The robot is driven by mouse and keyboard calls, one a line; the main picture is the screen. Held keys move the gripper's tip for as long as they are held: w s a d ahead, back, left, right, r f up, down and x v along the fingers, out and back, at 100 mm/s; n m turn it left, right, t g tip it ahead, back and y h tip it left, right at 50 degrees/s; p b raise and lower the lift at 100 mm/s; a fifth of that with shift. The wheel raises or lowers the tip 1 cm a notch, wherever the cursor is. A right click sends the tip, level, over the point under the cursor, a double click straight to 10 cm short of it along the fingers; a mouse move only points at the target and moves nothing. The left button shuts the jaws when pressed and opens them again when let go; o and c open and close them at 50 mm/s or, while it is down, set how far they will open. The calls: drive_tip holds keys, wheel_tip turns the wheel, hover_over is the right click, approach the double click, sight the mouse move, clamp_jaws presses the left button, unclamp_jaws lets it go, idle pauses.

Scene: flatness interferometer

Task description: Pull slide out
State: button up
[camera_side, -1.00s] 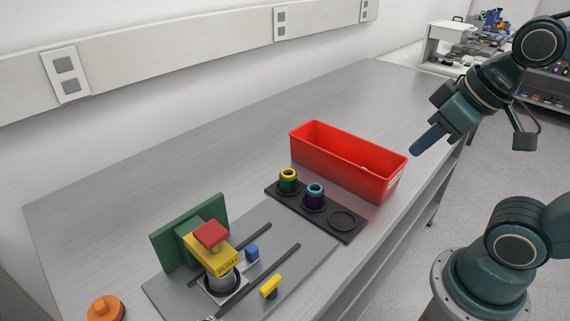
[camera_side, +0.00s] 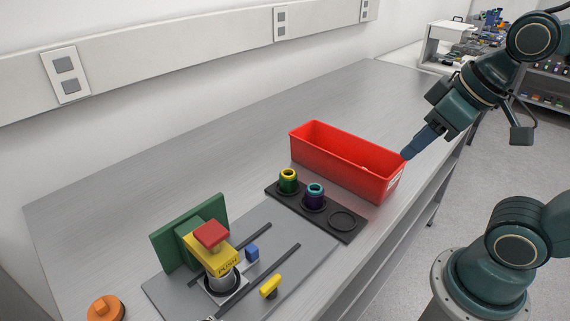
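The slide looks to be the small plate with a round grey part (camera_side: 224,282) on it, between two dark rails (camera_side: 272,268) on a grey base plate (camera_side: 290,232). A yellow handle (camera_side: 271,286) stands at the near side, by the front rail. A yellow block marked PUSH with a red top (camera_side: 211,236) sits above the round part, in front of a green upright plate (camera_side: 180,225). A small blue block (camera_side: 252,253) is beside it. My gripper (camera_side: 408,155) is far from the slide, up by the right end of the red bin. Its fingers overlap in this view.
The red bin (camera_side: 335,165) stands behind a black holder (camera_side: 327,223) with two ringed cylinders (camera_side: 288,181) and an empty round place. An orange knob (camera_side: 105,308) is at the lower left. The bench (camera_side: 130,175) is clear at the back left.

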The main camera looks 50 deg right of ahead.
drive_tip(key=w+a+r+n+g, duration=0.1)
drive_tip(key=w+a+r+n, duration=0.1)
drive_tip(key=w+a+n, duration=0.25)
drive_tip(key=n+g, duration=0.4)
drive_tip(key=n, duration=0.9)
hover_over(252, 247)
wheel_tip(252, 247, down, 6)
drive_tip(key=shift+f, duration=0.2)
wheel_tip(252, 247, down, 14)
drive_tip(key=shift+r, duration=0.25)
clamp_jaws()
